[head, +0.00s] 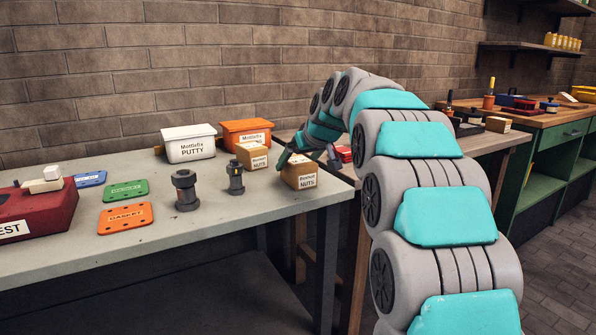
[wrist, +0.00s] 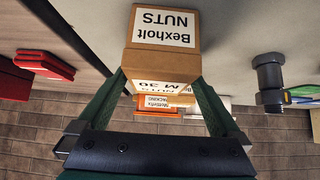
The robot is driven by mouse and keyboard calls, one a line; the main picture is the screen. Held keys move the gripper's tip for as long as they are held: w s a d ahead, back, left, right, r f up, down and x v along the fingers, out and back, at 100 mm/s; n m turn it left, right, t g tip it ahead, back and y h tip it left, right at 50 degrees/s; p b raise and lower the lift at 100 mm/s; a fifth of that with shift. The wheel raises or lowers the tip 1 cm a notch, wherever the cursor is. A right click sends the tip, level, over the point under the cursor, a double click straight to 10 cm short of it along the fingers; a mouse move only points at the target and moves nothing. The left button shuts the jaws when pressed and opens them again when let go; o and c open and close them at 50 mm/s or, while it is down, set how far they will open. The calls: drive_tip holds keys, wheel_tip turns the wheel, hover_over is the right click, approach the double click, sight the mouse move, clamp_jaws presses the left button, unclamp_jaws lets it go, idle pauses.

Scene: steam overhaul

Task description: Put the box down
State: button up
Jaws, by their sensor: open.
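The cardboard box labelled Bexholt NUTS (head: 300,176) sits upright near the right end of the grey workbench (head: 225,218). In the wrist view the box (wrist: 163,28) appears upside down, with M 30 on another face. My gripper (head: 303,160) is at the box, with green fingers on either side of it. In the wrist view my gripper (wrist: 160,80) is open, its fingertips at the box's near edges. Whether a fingertip still touches the box I cannot tell.
A second cardboard box (head: 252,155) stands close behind, with an orange bin (head: 246,132) and a white putty bin (head: 189,143) farther back. A dark fitting (head: 235,178) stands left of the box. Coloured gaskets (head: 125,190) lie further left. The bench edge is close.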

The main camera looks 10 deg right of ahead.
drive_tip(key=shift+x, duration=1.55)
clamp_jaws()
